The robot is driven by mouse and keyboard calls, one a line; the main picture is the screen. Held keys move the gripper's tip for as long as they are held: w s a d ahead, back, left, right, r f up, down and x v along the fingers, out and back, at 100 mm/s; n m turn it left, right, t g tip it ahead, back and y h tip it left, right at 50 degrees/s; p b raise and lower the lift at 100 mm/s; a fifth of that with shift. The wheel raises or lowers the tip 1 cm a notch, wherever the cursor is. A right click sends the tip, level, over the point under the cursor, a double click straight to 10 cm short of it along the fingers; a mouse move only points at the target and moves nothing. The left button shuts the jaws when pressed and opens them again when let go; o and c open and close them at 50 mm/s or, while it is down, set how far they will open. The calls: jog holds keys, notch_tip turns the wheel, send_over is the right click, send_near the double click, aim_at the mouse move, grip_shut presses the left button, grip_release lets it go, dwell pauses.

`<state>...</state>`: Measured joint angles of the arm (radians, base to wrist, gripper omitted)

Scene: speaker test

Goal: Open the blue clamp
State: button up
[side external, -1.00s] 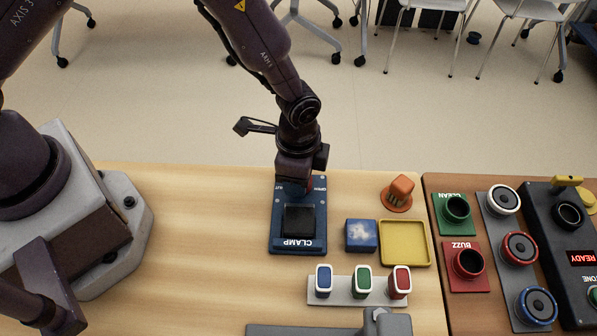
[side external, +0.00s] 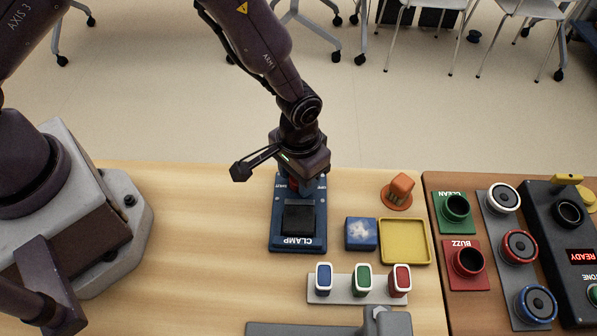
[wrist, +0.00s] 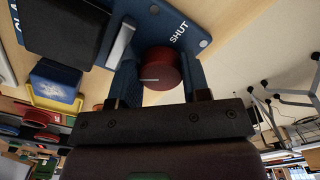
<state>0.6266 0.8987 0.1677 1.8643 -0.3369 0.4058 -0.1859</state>
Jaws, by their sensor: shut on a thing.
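The blue clamp (side external: 285,246) lies on the wooden table, a flat plate with a black block (side external: 298,219) on it. A red knob (wrist: 162,66) with a pale line on its face is at the clamp's far end. My gripper (side external: 300,188) points down over that end, with its fingers shut on the knob's two sides. The wrist view shows my gripper (wrist: 162,78) around the knob and the word SHUT beside it. A grey metal bar (wrist: 121,43) lies between the knob and the black block. The knob is mostly hidden in the side view.
A blue patterned cube (side external: 361,234) and a yellow tray (side external: 404,241) are right of the clamp. An orange piece (side external: 401,188) stands behind the tray. Coloured switches sit on a grey strip (side external: 343,297) in front. A button panel (side external: 461,238) fills the right. Table left of the clamp is clear.

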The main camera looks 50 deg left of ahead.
jog(key=n, duration=0.5)
jog(key=shift+d+n, duration=0.1)
jog(key=shift+n, duration=0.2)
dwell(0.4)
jog(key=o, duration=0.9)
jog(key=shift+o, duration=0.2)
jog(key=shift+r, duration=0.15)
notch_tip(320, 180, up, 13)
